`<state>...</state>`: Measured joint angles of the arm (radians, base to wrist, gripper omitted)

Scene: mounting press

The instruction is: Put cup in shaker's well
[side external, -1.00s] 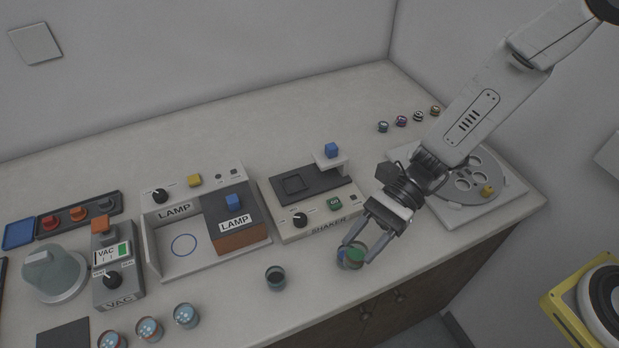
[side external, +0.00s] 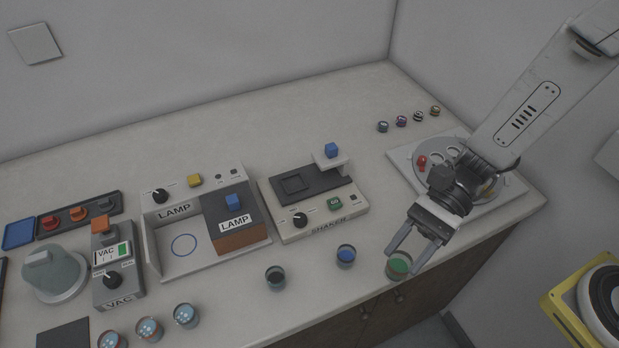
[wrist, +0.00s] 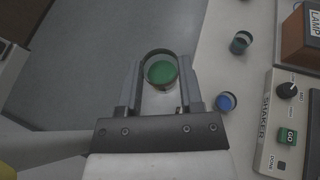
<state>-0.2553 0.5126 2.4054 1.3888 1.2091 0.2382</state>
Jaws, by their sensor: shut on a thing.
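My gripper (side external: 413,258) is shut on a clear cup with green contents (side external: 398,267). In the wrist view the green cup (wrist: 161,71) sits between the fingertips (wrist: 160,82), with grey floor behind it. In the side view it overlaps the counter's front edge. The shaker (side external: 318,222) stands to the left, behind the gripper; its dark plate carries a square recessed outline (side external: 293,184), the apparent well, which looks empty. A cup with blue contents (side external: 346,257) stands on the counter left of the held cup. A dark-looking cup (side external: 275,278) stands farther left.
A blue block (side external: 331,150) sits on the shaker's raised bracket. The lamp unit (side external: 178,262) is left of the shaker. Several cups (side external: 148,328) stand at the front left. A plate with round holes (side external: 408,160) lies behind my gripper. Counter between shaker and blue cup is clear.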

